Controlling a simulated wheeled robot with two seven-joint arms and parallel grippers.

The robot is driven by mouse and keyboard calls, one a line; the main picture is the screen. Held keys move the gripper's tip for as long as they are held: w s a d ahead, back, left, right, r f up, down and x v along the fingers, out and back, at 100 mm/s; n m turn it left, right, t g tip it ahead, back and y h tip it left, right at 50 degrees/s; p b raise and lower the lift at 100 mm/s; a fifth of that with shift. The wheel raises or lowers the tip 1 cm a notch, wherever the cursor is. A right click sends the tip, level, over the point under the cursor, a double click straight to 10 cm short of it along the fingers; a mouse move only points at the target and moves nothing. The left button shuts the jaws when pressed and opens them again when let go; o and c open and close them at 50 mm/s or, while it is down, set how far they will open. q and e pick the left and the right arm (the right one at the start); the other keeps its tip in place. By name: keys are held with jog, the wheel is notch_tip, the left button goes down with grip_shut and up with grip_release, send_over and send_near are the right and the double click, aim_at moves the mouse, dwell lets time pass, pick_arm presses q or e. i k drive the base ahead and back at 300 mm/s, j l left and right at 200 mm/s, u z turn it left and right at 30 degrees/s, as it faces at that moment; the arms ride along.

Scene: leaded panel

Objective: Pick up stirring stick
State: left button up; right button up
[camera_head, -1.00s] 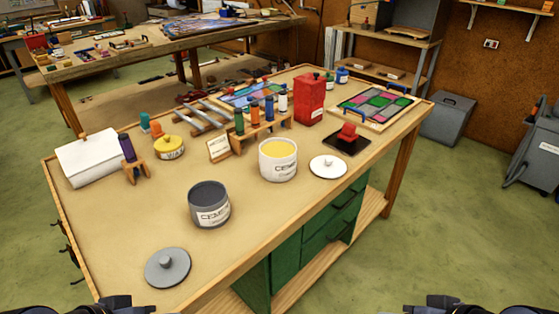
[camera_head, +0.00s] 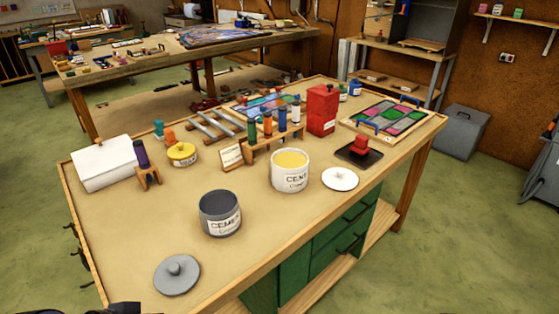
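I cannot make out a stirring stick for certain in the head view. A grey open can labelled cement (camera_head: 220,214) stands on the near part of the workbench, with its grey lid (camera_head: 177,275) lying nearer the front. A white can with yellow contents (camera_head: 290,171) stands further back, with a white lid (camera_head: 340,179) to its right. Only dark parts of my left arm (camera_head: 122,308) show at the bottom left edge, well short of the cans; its fingers cannot be made out. My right gripper is out of view.
The workbench (camera_head: 130,220) also holds a white box (camera_head: 101,164), a purple bottle on a wooden stand (camera_head: 141,155), a yellow tin (camera_head: 182,154), a bottle rack (camera_head: 273,142), a red canister (camera_head: 322,109) and a glass panel (camera_head: 386,118). The bench's near left is clear.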

aim_at(250, 123)
jog(key=i+l, duration=0.2)
jog(key=i+l+u, duration=0.1)
jog(key=l, duration=0.35)
jog(key=i+l+u, duration=0.1)
jog(key=i+l, duration=0.3)
jog(key=l, duration=0.25)
jog(key=i+l+u, duration=0.1)
jog(key=l, duration=0.25)
jog(key=i+l, duration=0.2)
jog(key=l, duration=0.15)
jog(key=i+u, duration=0.05)
